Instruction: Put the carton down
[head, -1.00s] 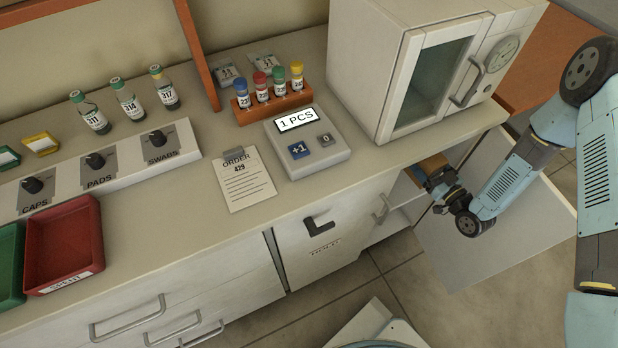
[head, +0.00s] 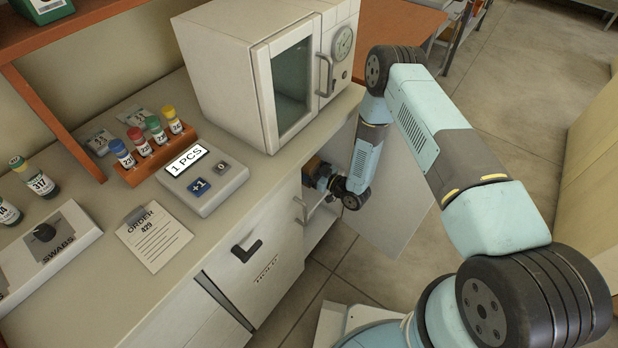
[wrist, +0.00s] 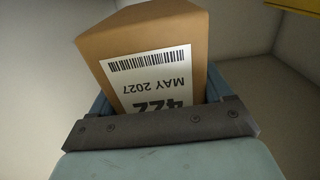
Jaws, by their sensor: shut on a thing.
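The brown cardboard carton (wrist: 200,28) is between the fingers of my gripper (wrist: 160,100) in the wrist view. Its white label has a barcode and reads 422 and MAY 2027, upside down in this view. In the head view my gripper (head: 322,180) is at the open cupboard below the counter, beneath the white incubator. A small brown part of the carton (head: 312,165) shows beside it. My gripper is shut on the carton. The carton's underside, and whether it touches a surface, are hidden.
The open cupboard door (head: 385,215) stands to the right of my gripper. The white incubator (head: 262,80) is on the counter above. A counting device reading 1 PCS (head: 203,182), a vial rack (head: 155,155) and an order sheet (head: 153,238) lie to its left.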

